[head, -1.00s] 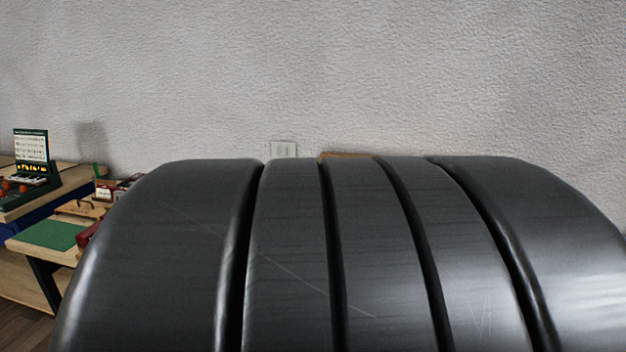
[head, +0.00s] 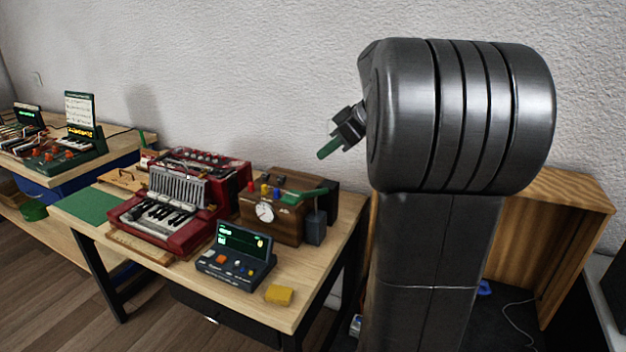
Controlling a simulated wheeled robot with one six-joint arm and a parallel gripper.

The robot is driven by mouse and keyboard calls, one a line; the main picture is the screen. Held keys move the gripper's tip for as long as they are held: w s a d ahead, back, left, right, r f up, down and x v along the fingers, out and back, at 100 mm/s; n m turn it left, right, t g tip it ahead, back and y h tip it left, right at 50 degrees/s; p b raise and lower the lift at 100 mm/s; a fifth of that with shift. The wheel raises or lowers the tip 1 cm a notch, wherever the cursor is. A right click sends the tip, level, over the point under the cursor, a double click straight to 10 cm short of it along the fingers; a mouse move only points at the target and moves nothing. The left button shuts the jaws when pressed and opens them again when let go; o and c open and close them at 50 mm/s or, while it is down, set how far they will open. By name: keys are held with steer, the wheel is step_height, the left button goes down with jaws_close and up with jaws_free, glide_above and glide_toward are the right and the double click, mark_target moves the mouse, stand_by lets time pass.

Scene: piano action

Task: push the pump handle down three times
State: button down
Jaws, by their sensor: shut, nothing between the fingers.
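A brown wooden box (head: 284,226) with a round white dial stands on the wooden table. A green lever (head: 306,194), which looks like the pump handle, lies across its top and slopes up to the right above a dark grey block (head: 315,228). My gripper (head: 325,151) has green fingertips and points down to the left. It is shut and empty, in the air above the lever in the picture and apart from it. How far it is from the lever in depth, I cannot tell. My arm hides the area to the right.
A red accordion-like keyboard (head: 165,222) stands left of the box. A small dark console (head: 237,252) and a yellow block (head: 279,295) sit in front. A green mat (head: 88,205) lies at the table's left. A wooden cabinet (head: 560,225) stands behind my arm.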

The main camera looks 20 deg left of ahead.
steer(key=shift+a+r, duration=0.1)
glide_toward(289, 193)
steer(key=a, duration=0.3)
steer(key=f, duration=0.1)
steer(key=a+f, duration=0.1)
steer(key=f, duration=0.1)
steer(key=shift+p, duration=0.3)
steer(key=shift+w+f, duration=0.1)
steer(key=shift+f, duration=0.4)
